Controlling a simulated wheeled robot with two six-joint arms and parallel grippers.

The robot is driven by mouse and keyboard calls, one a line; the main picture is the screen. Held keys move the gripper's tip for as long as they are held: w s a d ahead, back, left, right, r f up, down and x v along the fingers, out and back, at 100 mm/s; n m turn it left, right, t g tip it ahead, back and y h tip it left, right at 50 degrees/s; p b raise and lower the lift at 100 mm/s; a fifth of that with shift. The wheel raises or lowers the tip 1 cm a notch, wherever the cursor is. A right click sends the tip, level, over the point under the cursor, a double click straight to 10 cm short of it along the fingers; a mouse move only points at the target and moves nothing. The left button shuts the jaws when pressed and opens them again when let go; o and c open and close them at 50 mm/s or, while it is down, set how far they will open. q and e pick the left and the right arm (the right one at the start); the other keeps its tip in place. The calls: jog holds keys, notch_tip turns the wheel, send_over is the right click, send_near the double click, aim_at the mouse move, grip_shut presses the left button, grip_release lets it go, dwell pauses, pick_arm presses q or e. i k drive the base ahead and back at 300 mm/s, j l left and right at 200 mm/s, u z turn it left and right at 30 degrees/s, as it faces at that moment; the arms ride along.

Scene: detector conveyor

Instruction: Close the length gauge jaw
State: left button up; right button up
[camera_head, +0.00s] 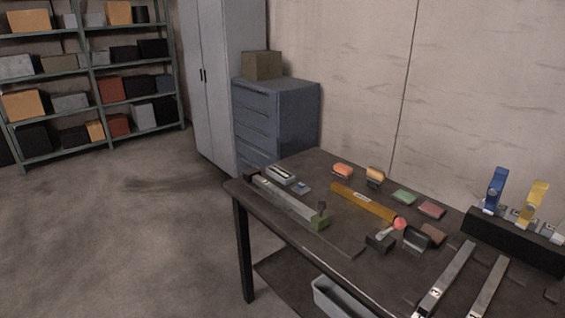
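What looks like the length gauge (283,198) is a long grey rail lying along the left edge of the dark table. A dark block sits at its far end. A green block (319,223) with a small dark knob (322,207) on top sits at its near end. The green block looks like the movable jaw, but I cannot tell for sure. The two end blocks stand far apart along the rail. Neither of my grippers is in view.
The table (330,240) also holds a yellow bar (362,202), a red-ball lever (399,224), small coloured blocks, and two pale metal bars (446,278). A black rack (512,238) with blue and yellow tools stands right. Open floor (130,240) lies left of the table.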

aim_at(320, 220)
jog(key=i+j+z, duration=0.1)
jog(key=i+j, duration=0.15)
jog(key=i, duration=0.15)
jog(key=i+j, duration=0.3)
jog(key=i+l+z, duration=0.05)
jog(key=i, duration=0.05)
